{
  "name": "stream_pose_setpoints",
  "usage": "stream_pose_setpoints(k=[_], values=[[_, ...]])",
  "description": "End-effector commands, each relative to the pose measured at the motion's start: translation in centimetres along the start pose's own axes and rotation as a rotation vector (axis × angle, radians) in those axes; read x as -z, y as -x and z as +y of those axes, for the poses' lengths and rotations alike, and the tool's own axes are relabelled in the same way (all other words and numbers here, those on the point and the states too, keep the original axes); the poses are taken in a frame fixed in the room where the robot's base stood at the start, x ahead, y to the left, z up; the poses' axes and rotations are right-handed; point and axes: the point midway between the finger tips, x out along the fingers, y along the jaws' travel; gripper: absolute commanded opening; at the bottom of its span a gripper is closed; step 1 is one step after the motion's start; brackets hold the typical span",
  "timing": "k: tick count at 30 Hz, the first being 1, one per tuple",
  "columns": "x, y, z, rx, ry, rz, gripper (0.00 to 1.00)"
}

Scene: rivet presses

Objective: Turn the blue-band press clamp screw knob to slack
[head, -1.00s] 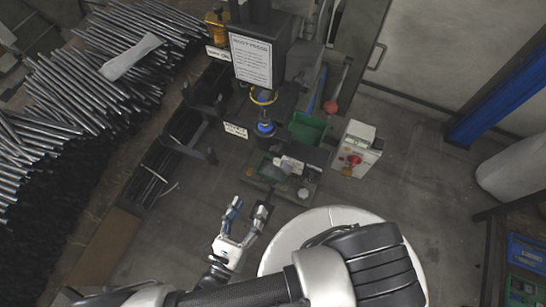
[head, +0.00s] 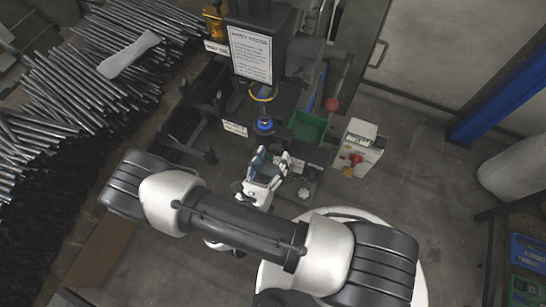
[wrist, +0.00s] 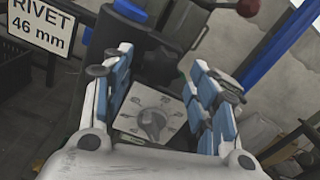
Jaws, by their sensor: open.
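The press (head: 252,55), a dark machine with a white notice, stands at top centre in the head view. A blue band (head: 264,126) circles its lower part, below a yellow ring (head: 263,93). My gripper (head: 271,155) is open just in front of the press. In the wrist view, a light square dial plate with markings (wrist: 128,122) carries a grey pointer knob (wrist: 152,122), seen between my spread fingers (wrist: 161,62) and not gripped. A black lobed knob (wrist: 161,62) shows beyond it. I cannot tell which knob is the clamp screw, nor read the dial.
A green bin (head: 307,127) is right of the press, with a red-ended lever (head: 331,104) behind it. A white box with a red button (head: 356,158) stands farther right. Metal rods (head: 85,85) fill the left. A "RIVET 46 mm" sign (wrist: 41,25) is at upper left in the wrist view.

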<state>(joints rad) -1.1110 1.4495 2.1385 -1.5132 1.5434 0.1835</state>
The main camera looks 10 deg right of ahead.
Motion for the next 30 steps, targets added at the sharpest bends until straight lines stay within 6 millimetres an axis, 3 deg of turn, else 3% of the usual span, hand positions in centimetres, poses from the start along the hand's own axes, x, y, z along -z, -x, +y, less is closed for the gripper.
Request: stream_pose_setpoints(k=[12, 30], values=[[-0.03, -0.75, -0.01, -0.001, -0.001, 0.000, 0.54], [-0.02, -0.74, -0.03, 0.000, -0.001, 0.000, 0.14]])
